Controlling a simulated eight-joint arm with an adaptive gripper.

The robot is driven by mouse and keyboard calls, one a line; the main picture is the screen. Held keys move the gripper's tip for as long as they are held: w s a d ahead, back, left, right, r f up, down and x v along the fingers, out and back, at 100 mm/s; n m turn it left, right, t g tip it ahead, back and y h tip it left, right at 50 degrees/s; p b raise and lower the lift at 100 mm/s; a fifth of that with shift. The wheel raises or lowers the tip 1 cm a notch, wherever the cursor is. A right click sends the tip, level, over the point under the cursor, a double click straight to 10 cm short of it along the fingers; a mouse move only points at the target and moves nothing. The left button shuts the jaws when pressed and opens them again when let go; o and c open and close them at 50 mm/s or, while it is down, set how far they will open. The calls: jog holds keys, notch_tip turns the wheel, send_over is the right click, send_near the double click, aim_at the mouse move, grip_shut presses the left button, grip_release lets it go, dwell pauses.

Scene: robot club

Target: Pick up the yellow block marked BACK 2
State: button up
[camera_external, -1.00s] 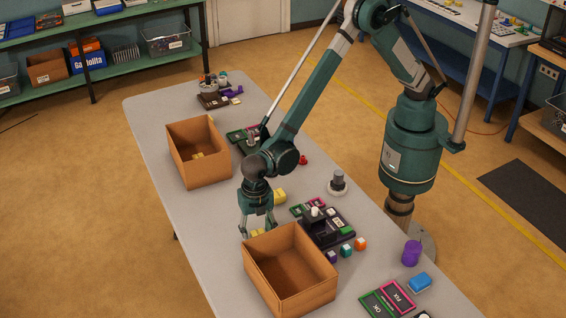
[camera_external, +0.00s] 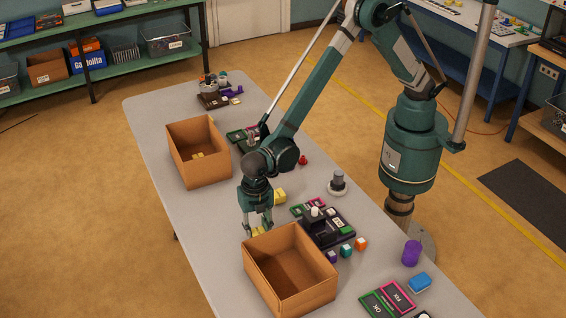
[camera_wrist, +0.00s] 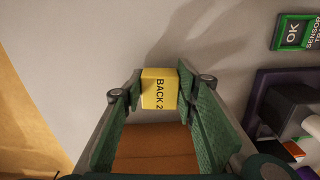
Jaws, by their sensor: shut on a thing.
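The yellow block marked BACK 2 (camera_wrist: 159,90) is between the fingers of my gripper (camera_wrist: 158,92) in the wrist view, with its lettering facing the camera. My gripper is shut on it, one finger on each side. In the external view my gripper (camera_external: 257,224) points down at the table, just behind the near cardboard box, and the yellow block (camera_external: 258,231) shows low between the fingers. Whether the block touches the table is hard to tell.
The near cardboard box (camera_external: 290,285) stands open beside my gripper; a far box (camera_external: 199,165) holds something yellow. Another yellow block (camera_external: 279,196) lies behind my gripper. A dark device (camera_external: 328,229) and small coloured cubes (camera_external: 346,250) are to the right.

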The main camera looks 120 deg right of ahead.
aim_at(257, 230)
notch_tip(257, 230, up, 9)
jog(key=shift+p, duration=0.4)
jog(key=shift+r, duration=0.1)
dwell(0.6)
